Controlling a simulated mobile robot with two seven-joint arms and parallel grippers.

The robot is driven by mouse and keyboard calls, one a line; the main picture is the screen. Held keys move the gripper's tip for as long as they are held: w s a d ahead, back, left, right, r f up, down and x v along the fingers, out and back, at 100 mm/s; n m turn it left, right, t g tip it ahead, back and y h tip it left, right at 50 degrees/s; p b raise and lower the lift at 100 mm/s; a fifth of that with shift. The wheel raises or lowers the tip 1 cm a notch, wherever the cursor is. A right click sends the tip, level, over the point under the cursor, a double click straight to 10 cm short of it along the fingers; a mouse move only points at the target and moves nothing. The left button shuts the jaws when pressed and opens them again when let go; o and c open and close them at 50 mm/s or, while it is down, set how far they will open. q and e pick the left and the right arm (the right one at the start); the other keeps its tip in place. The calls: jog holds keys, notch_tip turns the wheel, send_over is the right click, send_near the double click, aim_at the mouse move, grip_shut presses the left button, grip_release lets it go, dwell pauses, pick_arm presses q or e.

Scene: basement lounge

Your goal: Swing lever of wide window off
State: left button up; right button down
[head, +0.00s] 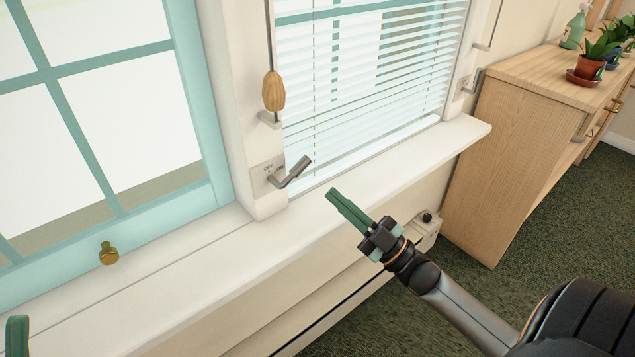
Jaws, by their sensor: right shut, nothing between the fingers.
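A grey metal lever (292,173) sticks out from a small plate (268,169) on the white post between the two windows. The plate carries small lettering that seems to read OFF at its left; the lever points up and right, away from it. The window with blinds (375,65) is right of the post. My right gripper (334,193) is shut and empty, with its green fingers over the sill, right of and below the lever and apart from it. A green tip of what looks like my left gripper (17,335) shows at the lower left; its jaws cannot be made out.
A teal-framed window (115,85) with a brass knob (108,254) is at left. A wooden pull (274,91) hangs above the lever. The white sill (395,171) runs below. A second metal fitting (474,82) is at the right post. A wooden cabinet (510,150) bears potted plants.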

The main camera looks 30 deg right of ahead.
jog(key=shift+b+x, duration=0.35)
jog(key=shift+x, duration=2.45)
